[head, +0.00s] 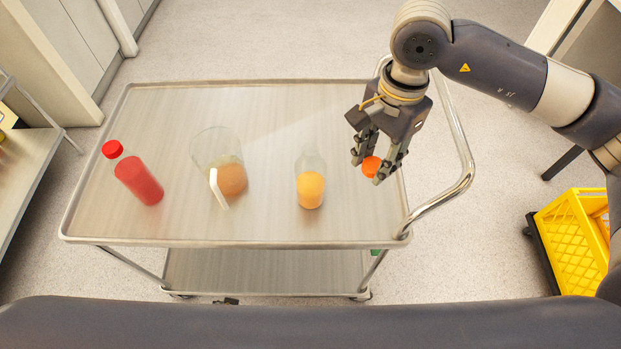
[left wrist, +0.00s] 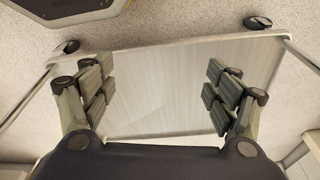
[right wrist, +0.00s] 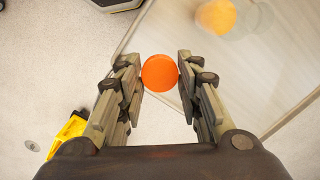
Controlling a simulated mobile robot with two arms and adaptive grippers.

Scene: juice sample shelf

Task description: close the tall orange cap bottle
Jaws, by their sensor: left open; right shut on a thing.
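The orange cap (head: 371,166) is between the fingertips of my right gripper (head: 368,166), which is shut on it above the right edge of the trolley. In the right wrist view the cap (right wrist: 160,73) shows as a round orange disc between the fingers. A clear bottle with orange juice (head: 310,188) stands uncapped on the trolley, to the left of the right gripper. Its blurred top also shows in the right wrist view (right wrist: 216,16). My left gripper (left wrist: 160,85) is open and empty in the left wrist view, and is not seen in the head view.
A red bottle with a red cap (head: 138,178) stands at the left of the metal trolley (head: 270,115). A clear jug (head: 217,150) with orange-brown juice and a white handle stands between the bottles. A yellow crate (head: 575,240) is at the right on the floor.

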